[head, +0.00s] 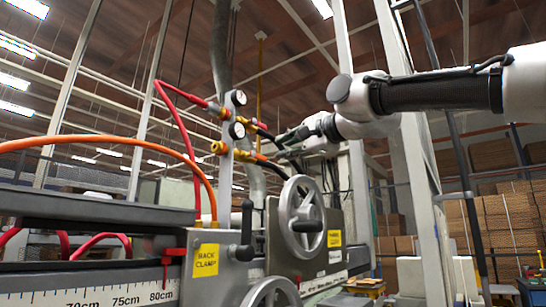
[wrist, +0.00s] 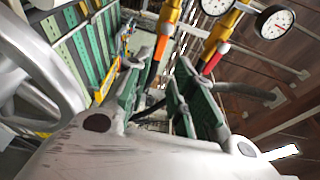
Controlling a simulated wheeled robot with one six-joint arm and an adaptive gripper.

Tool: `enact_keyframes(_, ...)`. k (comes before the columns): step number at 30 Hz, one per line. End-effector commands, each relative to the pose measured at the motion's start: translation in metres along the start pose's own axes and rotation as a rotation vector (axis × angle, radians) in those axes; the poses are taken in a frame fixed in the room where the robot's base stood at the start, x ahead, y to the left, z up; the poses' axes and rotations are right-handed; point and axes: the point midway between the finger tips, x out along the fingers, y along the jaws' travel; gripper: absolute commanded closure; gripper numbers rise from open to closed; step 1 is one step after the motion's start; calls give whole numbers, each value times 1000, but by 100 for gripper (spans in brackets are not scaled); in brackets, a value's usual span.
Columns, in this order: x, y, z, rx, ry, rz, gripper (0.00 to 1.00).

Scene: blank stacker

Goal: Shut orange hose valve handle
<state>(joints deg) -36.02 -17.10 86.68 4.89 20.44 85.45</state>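Two brass valve fittings are stacked left of my gripper in the head view, the upper (head: 218,112) on the red hose and the lower (head: 220,148) near the orange hose (head: 120,138).
Two gauges (head: 238,97) (head: 237,130) sit beside the fittings. A grey handwheel (head: 302,217) stands below my gripper and also shows at left in the wrist view (wrist: 38,75). A grey upright (head: 360,200) stands behind.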

Motion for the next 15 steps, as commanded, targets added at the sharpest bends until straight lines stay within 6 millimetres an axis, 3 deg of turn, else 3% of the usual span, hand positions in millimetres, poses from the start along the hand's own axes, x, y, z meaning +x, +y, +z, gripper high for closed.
enact_keyframes(15,33,1,0,0,0,1,76)
